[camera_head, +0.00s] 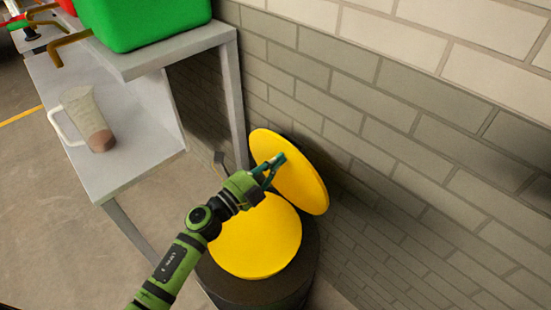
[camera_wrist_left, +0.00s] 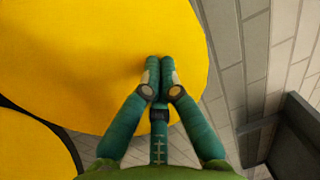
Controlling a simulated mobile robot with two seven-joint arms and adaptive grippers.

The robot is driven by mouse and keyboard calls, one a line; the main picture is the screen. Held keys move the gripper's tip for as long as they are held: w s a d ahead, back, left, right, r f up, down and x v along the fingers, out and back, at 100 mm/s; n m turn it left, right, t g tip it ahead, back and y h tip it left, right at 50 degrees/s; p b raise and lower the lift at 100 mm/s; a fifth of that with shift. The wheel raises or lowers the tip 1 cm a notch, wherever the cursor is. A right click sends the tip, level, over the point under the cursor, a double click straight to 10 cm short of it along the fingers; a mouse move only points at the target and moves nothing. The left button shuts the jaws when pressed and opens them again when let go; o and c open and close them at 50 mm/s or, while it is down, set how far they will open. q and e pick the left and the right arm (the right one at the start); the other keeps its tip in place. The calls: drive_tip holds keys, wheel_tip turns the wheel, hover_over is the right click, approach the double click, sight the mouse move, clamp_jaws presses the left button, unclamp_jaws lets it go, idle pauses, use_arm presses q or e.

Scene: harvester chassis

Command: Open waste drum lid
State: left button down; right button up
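The waste drum (camera_head: 283,287) is dark with a round yellow top face (camera_head: 262,245), standing on the floor by the wall. Its yellow disc-shaped lid (camera_head: 304,182) is tilted up steeply on the wall side of the drum. The lid also fills the upper left of the left wrist view (camera_wrist_left: 80,50). My left gripper (camera_head: 276,161) is at the face of the lid that is turned toward me. In the left wrist view its two green fingers (camera_wrist_left: 159,68) are together with nothing seen between them, and the tips appear to be at the lid. My right gripper is not in view.
A brick wall (camera_head: 400,130) stands close behind the lid. A grey shelf unit (camera_head: 150,150) is left of the drum, with a beige, white-handled container (camera_head: 83,112) on its lower shelf and a green bin (camera_head: 145,20) on top. Open floor lies at left.

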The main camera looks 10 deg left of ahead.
sight(283, 151)
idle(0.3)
use_arm(q)
drive_tip(key=w+p, duration=0.1)
drive_tip(key=p, duration=0.1)
drive_tip(key=w+d+r+p, duration=0.1)
drive_tip(key=p, duration=0.1)
drive_tip(key=w+d+g+p, duration=0.1)
drive_tip(key=p, duration=0.1)
drive_tip(key=shift+r+y, duration=0.3)
drive_tip(key=shift+y, duration=0.1)
drive_tip(key=shift+w+d+f, duration=0.2)
drive_tip(key=shift+w+d, duration=0.2)
drive_tip(key=shift+w, duration=0.2)
drive_tip(key=shift+w+d+f, duration=0.2)
drive_tip(key=shift+w+d, duration=0.2)
drive_tip(key=shift+w, duration=0.2)
drive_tip(key=shift+a, duration=0.1)
